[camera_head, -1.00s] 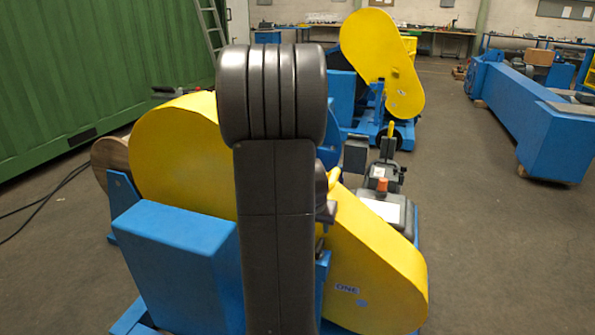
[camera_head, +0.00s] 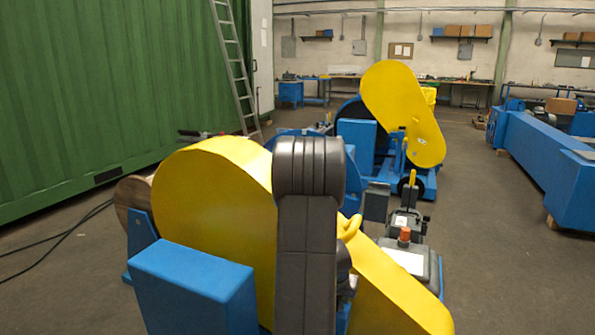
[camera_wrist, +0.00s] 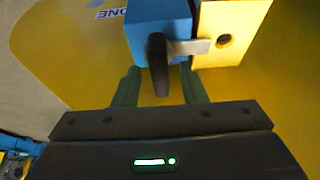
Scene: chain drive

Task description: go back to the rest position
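My gripper (camera_wrist: 160,90) shows in the wrist view with its two green fingers apart and nothing held between them. The bar lies across a blue block (camera_wrist: 160,18) and a yellow tab (camera_wrist: 232,30) with a hole. Behind is the yellow guard (camera_wrist: 80,50) with lettering. In the head view my dark arm stands in front of this yellow guard (camera_head: 215,200), and my gripper is hidden.
A blue box-shaped housing (camera_head: 192,290) stands close at the lower left. A grey control box with an orange button (camera_head: 404,236) is right of my arm. A second machine with a yellow guard (camera_head: 402,110) stands behind. Clear floor (camera_head: 490,240) lies at the right.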

